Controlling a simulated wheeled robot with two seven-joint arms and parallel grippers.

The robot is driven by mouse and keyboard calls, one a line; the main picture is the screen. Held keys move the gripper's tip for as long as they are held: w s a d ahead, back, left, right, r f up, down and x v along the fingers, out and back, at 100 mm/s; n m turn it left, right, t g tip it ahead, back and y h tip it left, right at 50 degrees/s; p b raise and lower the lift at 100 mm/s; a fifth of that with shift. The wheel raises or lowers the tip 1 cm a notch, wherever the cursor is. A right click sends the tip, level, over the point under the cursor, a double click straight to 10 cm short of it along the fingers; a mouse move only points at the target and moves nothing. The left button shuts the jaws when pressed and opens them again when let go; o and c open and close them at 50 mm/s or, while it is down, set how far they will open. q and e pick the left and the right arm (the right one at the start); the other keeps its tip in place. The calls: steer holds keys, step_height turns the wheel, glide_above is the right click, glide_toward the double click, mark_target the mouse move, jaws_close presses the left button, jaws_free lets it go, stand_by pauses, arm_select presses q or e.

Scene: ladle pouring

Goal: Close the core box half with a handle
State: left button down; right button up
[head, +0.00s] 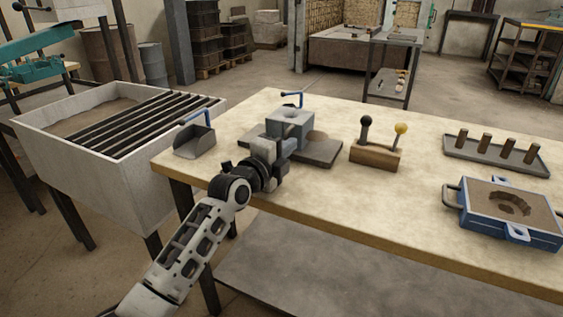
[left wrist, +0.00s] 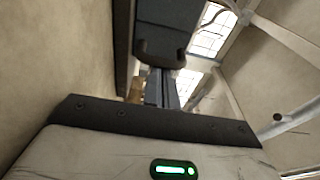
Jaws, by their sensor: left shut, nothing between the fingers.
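The core box (head: 294,122), a blue-grey block with a round hole in its top, stands on a dark plate (head: 318,152) near the table's left end. A blue bent handle (head: 291,95) shows at its back. My left gripper (head: 287,147) is shut and empty, in front of the box and overlapping its lower front in the head view; I cannot tell whether it touches. It hides part of the box and plate. In the left wrist view its closed fingers (left wrist: 162,90) show, with no handle visible. My right gripper is not in view.
A scoop (head: 195,141) with a blue handle lies left of the box. Right of it stand a wooden block with two knobbed levers (head: 375,155), a tray of several brown cylinders (head: 493,155) and a blue sand-filled mould (head: 511,207). The table's front middle is clear.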

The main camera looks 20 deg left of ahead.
arm_select(q)
steer(key=shift+w+a, duration=0.1)
steer(key=shift+a, duration=0.15)
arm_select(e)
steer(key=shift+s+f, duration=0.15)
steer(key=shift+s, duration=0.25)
arm_select(q)
steer(key=shift+r, duration=0.1)
